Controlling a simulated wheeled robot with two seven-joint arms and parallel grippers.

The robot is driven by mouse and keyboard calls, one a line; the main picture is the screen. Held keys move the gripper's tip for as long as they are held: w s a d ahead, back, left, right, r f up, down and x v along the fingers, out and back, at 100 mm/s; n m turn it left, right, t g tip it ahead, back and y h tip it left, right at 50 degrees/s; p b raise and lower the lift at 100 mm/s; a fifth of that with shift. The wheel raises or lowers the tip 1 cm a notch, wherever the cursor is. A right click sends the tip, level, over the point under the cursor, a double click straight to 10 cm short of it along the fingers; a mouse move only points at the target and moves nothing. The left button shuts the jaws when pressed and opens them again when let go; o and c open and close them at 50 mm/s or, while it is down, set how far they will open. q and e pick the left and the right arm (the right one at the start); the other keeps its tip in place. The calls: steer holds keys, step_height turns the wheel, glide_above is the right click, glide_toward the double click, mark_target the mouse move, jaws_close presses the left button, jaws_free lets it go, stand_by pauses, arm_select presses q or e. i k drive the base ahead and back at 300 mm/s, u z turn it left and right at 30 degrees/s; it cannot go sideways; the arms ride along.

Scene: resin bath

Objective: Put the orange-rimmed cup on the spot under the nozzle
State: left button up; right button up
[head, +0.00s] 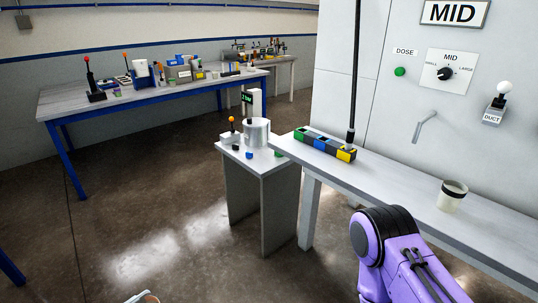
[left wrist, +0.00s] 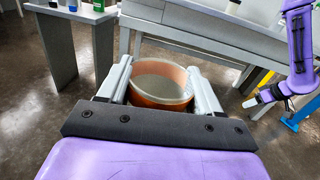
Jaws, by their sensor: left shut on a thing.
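The orange-rimmed cup (left wrist: 162,98) sits between the fingers of my left gripper (left wrist: 160,70), which is shut on it. In the head view only a sliver of the cup or gripper shows at the bottom edge. The nozzle (head: 424,127) is a bent grey spout on the wall panel above the white bench (head: 396,190). I cannot make out a marked spot under it. My right arm comes in at the lower right of the head view; its gripper (left wrist: 264,98) shows in the left wrist view, too small to tell open or shut.
A black-rimmed cup (head: 451,197) stands on the bench, right of the nozzle. A bar with green, blue and yellow blocks (head: 323,146) lies at the bench's left end. A small grey stand (head: 262,160) holds a metal pot (head: 257,132). The floor at left is open.

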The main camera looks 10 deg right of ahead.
mark_target(402, 180)
steer(key=z, duration=0.9)
steer(key=i, duration=0.8)
steer(key=z, duration=0.9)
